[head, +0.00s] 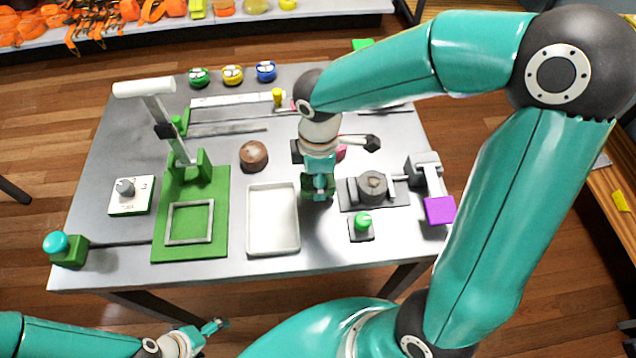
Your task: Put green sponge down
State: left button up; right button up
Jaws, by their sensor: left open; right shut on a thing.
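My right gripper (318,194) points down over the table, just right of the white tray. It is shut on the green sponge (306,188), which shows as dark green edges on both sides of the fingers. The gripper covers most of the sponge, and I cannot tell whether it touches the table top. My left gripper (217,327) is open and empty, low in the picture in front of the table's near edge.
The white tray (272,246) is empty. A green press with a raised lever (180,245) stands left of it. A grey round device (373,187), a green button (362,224) and a purple-ended lever (439,210) are to the right. A brown round thing (254,155) lies behind the tray.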

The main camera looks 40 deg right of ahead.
jog(key=shift+f, duration=0.9)
jog(key=shift+f, duration=0.15)
jog(key=o, duration=1.1)
notch_tip(320, 180, up, 12)
jog(key=shift+r+p, duration=0.2)
jog(key=shift+p, duration=0.3)
